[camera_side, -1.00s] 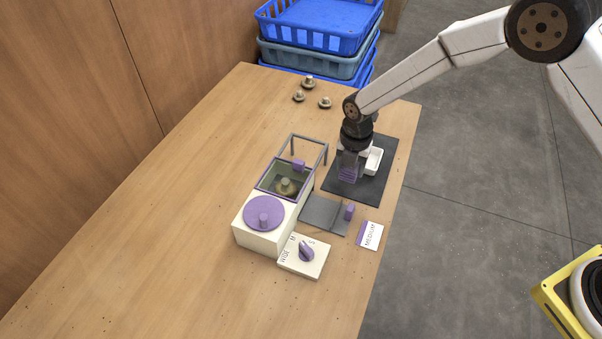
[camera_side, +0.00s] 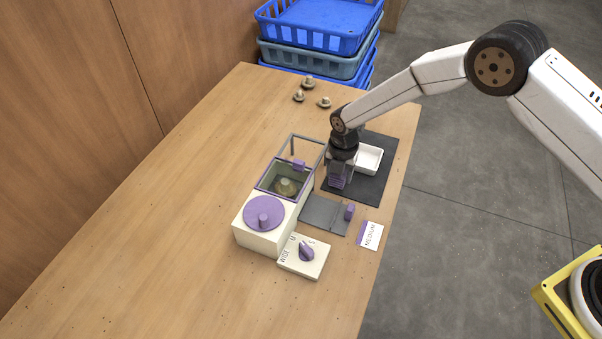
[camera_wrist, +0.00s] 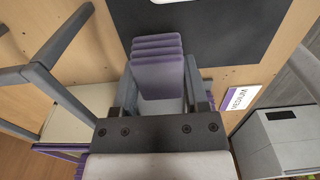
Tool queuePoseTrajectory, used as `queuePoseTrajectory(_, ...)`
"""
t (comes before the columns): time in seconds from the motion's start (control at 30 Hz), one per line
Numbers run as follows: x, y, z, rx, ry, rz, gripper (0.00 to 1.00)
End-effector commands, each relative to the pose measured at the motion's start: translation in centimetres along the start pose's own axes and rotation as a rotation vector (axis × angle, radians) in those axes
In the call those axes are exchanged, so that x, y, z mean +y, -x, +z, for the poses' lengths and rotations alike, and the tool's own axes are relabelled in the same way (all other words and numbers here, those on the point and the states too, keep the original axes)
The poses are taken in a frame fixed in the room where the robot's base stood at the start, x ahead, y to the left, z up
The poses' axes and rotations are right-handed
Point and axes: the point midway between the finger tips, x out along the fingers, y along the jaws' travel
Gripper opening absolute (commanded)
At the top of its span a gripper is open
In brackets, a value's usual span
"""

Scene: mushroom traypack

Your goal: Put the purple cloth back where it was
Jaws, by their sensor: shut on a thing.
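The purple cloth (camera_side: 336,183) looks like a stack of folded layers. My gripper (camera_side: 339,173) is shut on it and holds it over the left part of the dark mat (camera_side: 368,194), left of the white tray (camera_side: 369,158). In the wrist view the cloth (camera_wrist: 158,72) sits between the two fingers of my gripper (camera_wrist: 160,90), its ridged layers pointing toward the dark mat (camera_wrist: 215,40). I cannot tell whether the cloth touches the mat.
Left of my gripper stands a cream box (camera_side: 262,238) with a purple round lid, an open bin holding a mushroom (camera_side: 286,187) and a grey frame (camera_side: 307,142). A grey plate (camera_side: 322,213), a MEDIUM card (camera_side: 370,235) and a dial block (camera_side: 303,262) lie nearer. Several mushrooms (camera_side: 308,82) stand behind.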

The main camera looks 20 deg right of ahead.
Motion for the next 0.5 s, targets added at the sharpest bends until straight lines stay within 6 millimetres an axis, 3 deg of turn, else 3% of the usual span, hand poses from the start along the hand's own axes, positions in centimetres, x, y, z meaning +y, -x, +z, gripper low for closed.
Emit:
queuePoseTrajectory(0.13, 0.02, -1.14, 0.01, -0.001, 0.000, 0.001, 0.03)
queuePoseTrajectory(0.5, 0.02, -1.35, 0.00, -0.001, 0.000, 0.001, 0.03)
